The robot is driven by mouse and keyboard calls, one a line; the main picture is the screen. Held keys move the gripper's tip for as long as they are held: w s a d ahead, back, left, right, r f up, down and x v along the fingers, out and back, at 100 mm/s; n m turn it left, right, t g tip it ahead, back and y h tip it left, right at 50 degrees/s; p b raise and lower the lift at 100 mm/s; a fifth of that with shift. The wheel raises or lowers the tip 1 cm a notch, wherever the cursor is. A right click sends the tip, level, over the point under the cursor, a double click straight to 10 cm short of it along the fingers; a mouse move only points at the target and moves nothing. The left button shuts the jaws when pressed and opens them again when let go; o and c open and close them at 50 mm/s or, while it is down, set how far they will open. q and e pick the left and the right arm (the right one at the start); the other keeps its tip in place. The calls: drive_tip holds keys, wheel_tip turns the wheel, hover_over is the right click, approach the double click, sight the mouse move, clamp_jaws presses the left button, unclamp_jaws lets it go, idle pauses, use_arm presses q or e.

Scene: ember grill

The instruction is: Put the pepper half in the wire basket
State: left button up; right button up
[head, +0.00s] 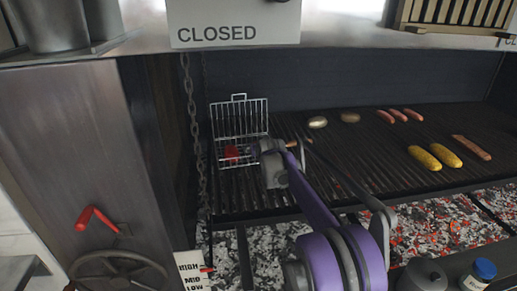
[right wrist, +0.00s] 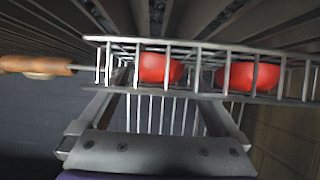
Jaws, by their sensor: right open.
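The wire basket (head: 240,104) stands on the left of the grill grate with its mesh lid raised. In the head view a red pepper half (head: 231,153) shows in its lower part. The right wrist view shows two red pepper halves, one in the middle (right wrist: 160,68) and one to the right (right wrist: 248,77), both behind the basket's wires (right wrist: 200,93). My right gripper (right wrist: 155,98) is open at the basket's edge, its fingers apart and nothing clearly held between them. In the head view my right gripper (head: 254,151) is at the basket's right side. My left gripper is out of view.
The basket's wooden handle (right wrist: 38,65) sticks out to the left in the wrist view. Corn (head: 425,158), sausages (head: 393,115) and a pale round piece (head: 317,122) lie further right on the grate (head: 350,150). A chain (head: 192,120) hangs left of the basket.

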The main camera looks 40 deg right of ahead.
drive_tip(key=v, duration=1.2)
drive_tip(key=shift+d, duration=0.1)
drive_tip(key=shift+f, duration=0.1)
idle(0.7)
